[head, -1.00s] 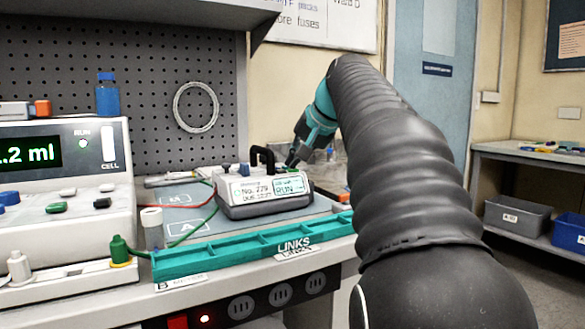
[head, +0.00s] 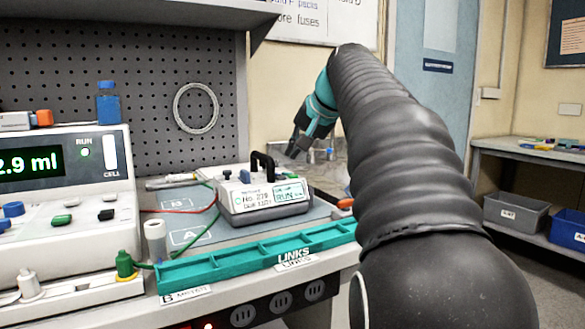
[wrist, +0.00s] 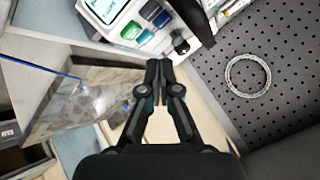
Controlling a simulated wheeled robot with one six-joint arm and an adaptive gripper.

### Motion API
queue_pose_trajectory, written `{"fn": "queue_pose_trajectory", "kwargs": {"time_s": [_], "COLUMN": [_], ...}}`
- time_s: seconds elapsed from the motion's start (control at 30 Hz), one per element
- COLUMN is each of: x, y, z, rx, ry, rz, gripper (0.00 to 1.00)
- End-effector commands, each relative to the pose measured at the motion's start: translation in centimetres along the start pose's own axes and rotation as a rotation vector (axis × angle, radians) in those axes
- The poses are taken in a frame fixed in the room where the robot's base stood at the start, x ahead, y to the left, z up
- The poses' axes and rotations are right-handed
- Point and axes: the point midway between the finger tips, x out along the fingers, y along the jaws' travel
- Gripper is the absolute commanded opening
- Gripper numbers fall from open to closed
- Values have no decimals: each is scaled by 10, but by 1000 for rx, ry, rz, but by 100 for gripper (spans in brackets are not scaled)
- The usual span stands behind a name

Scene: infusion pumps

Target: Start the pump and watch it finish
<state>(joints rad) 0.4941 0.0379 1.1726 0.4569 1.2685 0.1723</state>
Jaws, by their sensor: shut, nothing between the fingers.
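The pump (head: 262,197), a pale unit with a dark base and black carry handle, sits on the grey mat of the bench. Its small screen (head: 289,192) is lit and seems to read RUN; the rest of its text is too small to read surely. In the wrist view the pump (wrist: 133,22) is at the top, cut off by the frame edge. My gripper (head: 293,154) is above and behind the pump's right side, apart from it. In the wrist view my gripper (wrist: 157,65) has its fingers together with nothing between them.
A larger tester (head: 65,195) at left shows 2.9 ml and a lit RUN lamp. Red and green leads run from it to the pump area. A teal LINKS tray (head: 235,263) lines the bench front. A white cup (head: 156,240) stands near the tray's left end.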

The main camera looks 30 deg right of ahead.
Motion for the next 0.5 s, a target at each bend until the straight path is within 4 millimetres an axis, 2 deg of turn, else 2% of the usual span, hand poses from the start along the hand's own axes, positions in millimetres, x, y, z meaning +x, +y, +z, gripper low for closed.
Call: {"fn": "queue_pose_trajectory", "kwargs": {"time_s": [0.03, 0.27, 0.5], "x": [-6, -18, -19], "y": [-5, -13, -14], "z": [-5, -14, -14], "rx": [0, -1, 0], "ry": [0, 1, 0], "rz": [0, 0, 0], "gripper": [0, 0, 0]}}
